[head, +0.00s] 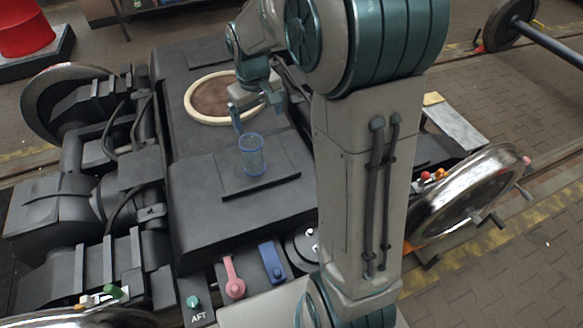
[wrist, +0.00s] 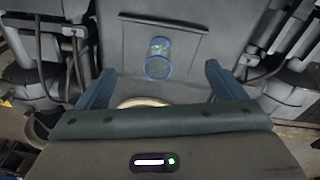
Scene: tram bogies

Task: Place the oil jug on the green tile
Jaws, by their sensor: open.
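I cannot make out an oil jug or a green tile for certain in either view. A clear blue cup-like vessel (head: 252,155) stands upright on the dark bogie top, near a raised strip; it also shows in the wrist view (wrist: 158,58). I cannot tell whether it is the jug. My gripper (head: 255,106) is above the bogie, beside the round cream-rimmed tray and behind the vessel in the head view. In the wrist view my gripper (wrist: 160,70) has its blue fingers wide apart with nothing held; the vessel appears beyond them, not touched.
The round tray (head: 189,107) has a brown inside. A pink lever (head: 233,279), a blue lever (head: 272,262) and a green knob (head: 193,301) sit at the near edge. Wheels (head: 470,193) and dark machinery flank the bogie. The dark top around the vessel is largely clear.

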